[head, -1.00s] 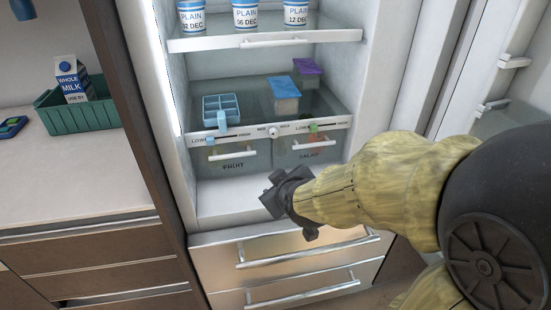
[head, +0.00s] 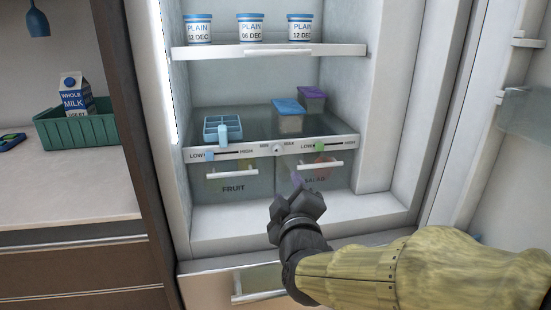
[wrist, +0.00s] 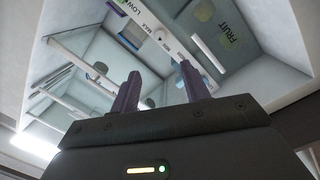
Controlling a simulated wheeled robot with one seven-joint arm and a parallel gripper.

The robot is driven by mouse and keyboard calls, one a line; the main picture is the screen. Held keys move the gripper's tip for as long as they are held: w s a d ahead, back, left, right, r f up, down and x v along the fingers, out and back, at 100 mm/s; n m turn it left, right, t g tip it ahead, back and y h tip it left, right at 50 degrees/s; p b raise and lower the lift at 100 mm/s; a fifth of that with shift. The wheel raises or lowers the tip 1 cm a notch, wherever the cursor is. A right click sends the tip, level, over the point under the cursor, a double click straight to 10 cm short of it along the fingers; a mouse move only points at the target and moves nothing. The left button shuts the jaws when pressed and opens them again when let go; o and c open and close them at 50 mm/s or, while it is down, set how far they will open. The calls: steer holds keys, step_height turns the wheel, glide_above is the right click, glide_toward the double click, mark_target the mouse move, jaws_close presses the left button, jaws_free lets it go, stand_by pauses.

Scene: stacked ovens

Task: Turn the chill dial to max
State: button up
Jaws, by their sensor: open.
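The chill dial (head: 278,150) is a small pale round knob on the white control strip, between the MIN and MAX labels. It also shows in the wrist view (wrist: 161,36), beyond the fingers, with the labels upside down. Which way its pointer faces is too small to tell. My gripper (head: 297,184) is open and empty, in front of the fridge drawers, below the dial and apart from it. Its two dark purple fingers (wrist: 160,73) show spread in the wrist view.
A blue slider (head: 210,155) and a green slider (head: 319,147) sit on the same strip, either side. The fruit drawer (head: 233,189) and another drawer are shut below. A blue ice tray (head: 222,130) and lidded boxes (head: 289,117) stand above. The open door is right.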

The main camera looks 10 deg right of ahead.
steer(key=shift+w, duration=0.15)
steer(key=p, duration=0.2)
glide_toward(278, 152)
steer(key=w, duration=0.8)
steer(key=shift+w+d, duration=0.3)
steer(key=shift+d, duration=0.05)
steer(key=shift+s+a, duration=0.15)
steer(key=c, duration=1)
